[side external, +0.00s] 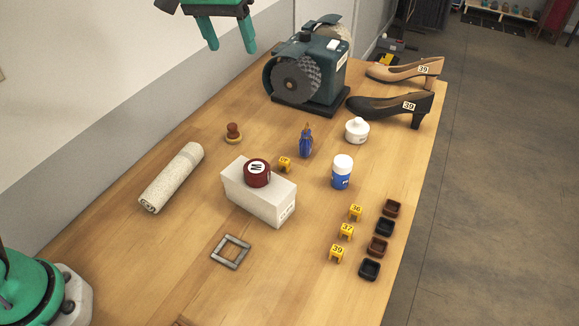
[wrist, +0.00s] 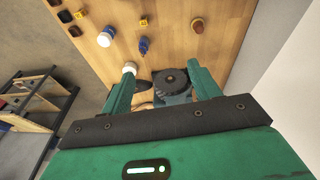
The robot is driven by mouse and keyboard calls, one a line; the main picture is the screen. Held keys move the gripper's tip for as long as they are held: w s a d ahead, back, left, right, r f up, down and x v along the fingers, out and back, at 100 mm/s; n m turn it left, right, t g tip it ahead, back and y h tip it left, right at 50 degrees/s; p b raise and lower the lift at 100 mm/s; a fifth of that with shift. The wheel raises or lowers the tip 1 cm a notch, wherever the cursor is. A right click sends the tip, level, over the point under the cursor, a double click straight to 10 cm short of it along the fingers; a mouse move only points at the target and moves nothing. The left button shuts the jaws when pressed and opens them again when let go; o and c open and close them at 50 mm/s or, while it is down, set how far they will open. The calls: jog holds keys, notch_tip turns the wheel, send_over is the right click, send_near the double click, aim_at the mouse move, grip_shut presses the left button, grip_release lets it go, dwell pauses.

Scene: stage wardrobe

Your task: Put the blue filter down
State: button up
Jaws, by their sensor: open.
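I see nothing that is clearly a blue filter. The blue things on the wooden table (side external: 130,255) are a small dark-blue bottle (side external: 306,142) and a blue jar with a white lid (side external: 342,172). Both stand upright. In the wrist view the blue bottle (wrist: 144,44) and the jar (wrist: 106,36) show at the upper middle. My gripper (side external: 230,42) is open and empty, high above the back left of the table. In the wrist view its two fingers (wrist: 160,76) are spread apart with nothing held between them.
A bench grinder (side external: 308,75) stands at the back, beside a tan shoe (side external: 398,70) and a black shoe (side external: 385,108). A white box (side external: 258,195) bears a dark-red tin (side external: 257,172). A rolled cloth (side external: 172,178) lies left. Yellow number tags (side external: 346,231) and small trays line the right edge.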

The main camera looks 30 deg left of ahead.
jog(key=s+a+f+t, duration=0.1)
jog(key=s+a+f, duration=0.1)
jog(key=s+a, duration=0.3)
jog(key=s+a+f+t, duration=0.1)
jog(key=s+a+f, duration=0.2)
jog(key=s, duration=0.9)
jog(key=s+a+f+m+t, duration=0.1)
jog(key=s+a+f, duration=0.1)
jog(key=s+a, duration=0.4)
jog(key=s, duration=0.2)
jog(key=shift+s+a+f+y, duration=0.3)
jog(key=shift+s+f+y, duration=0.05)
jog(key=shift+s+y, duration=0.05)
